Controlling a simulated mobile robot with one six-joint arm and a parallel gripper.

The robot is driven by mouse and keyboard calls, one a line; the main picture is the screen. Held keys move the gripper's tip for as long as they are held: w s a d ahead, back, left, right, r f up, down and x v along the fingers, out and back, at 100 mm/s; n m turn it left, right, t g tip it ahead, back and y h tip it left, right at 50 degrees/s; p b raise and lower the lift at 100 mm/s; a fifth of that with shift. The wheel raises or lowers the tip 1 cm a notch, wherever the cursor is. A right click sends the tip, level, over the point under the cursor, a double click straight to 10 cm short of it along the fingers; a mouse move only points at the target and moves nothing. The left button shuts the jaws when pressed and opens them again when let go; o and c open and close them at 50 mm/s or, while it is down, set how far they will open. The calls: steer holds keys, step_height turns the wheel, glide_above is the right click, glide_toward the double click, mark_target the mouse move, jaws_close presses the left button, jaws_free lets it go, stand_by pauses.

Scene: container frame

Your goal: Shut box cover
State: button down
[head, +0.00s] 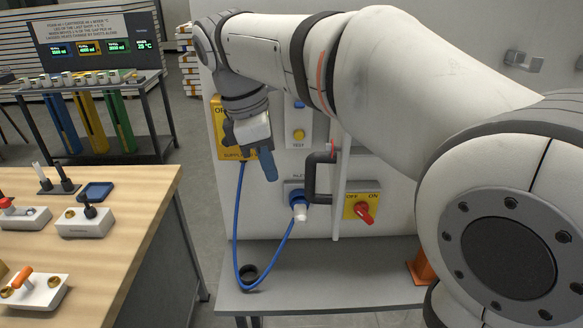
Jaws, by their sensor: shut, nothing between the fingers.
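A white box or cabinet (225,205) stands on a grey bench. A narrow upright white panel (341,205), which looks like its cover seen nearly edge-on, stands out from the front. A black bar handle (311,178) sticks out to the left of this panel. How far the cover stands open is hard to tell. My gripper (268,166) points down with its blue fingers shut and empty. My arm hides the upper part of the box.
A blue cable runs from a plug (299,209) in the inlet down to the grey bench (330,290). A red switch (364,212) on a yellow plate sits right of the panel. A wooden table (130,190) with small fixtures is at left. An orange object (421,268) stands at right.

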steer(key=shift+d+f+p, duration=0.2)
steer(key=shift+d+f, duration=0.05)
steer(key=shift+d, duration=0.8)
steer(key=shift+d+f+p, duration=0.15)
steer(key=shift+d+f, duration=0.05)
steer(key=shift+d, duration=0.85)
